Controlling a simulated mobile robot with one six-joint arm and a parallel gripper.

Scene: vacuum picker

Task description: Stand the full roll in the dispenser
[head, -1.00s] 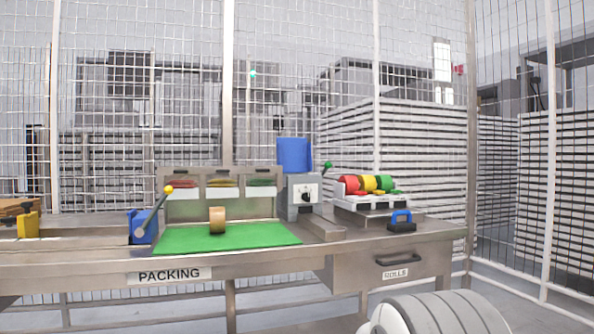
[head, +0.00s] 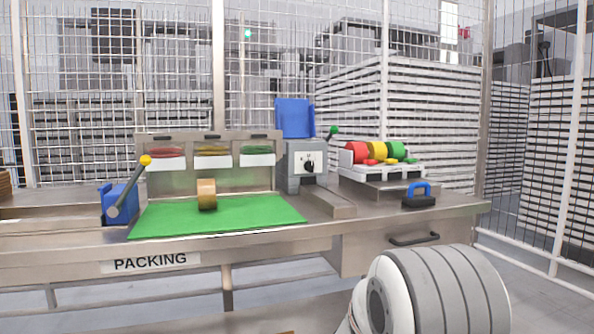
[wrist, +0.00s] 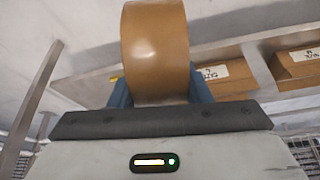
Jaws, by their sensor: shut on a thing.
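A wide brown tape roll (wrist: 155,45) fills the upper middle of the wrist view. My gripper (wrist: 160,90) is shut on it, with a blue finger at each side of its lower part. The gripper and held roll are outside the head view. I cannot tell for sure which fixture is the dispenser. A grey machine with a dial (head: 307,165) and a blue top (head: 294,118) stands behind the mat's right end.
A blue fixture (head: 118,204) with a yellow-knobbed lever stands at the mat's left. Red, yellow and green rolls (head: 376,152) sit in a white rack at right. A blue-handled black tool (head: 418,200) lies before it. The drawer (head: 400,245) looks shut. Labelled brown boxes (wrist: 290,65) show in the wrist view.

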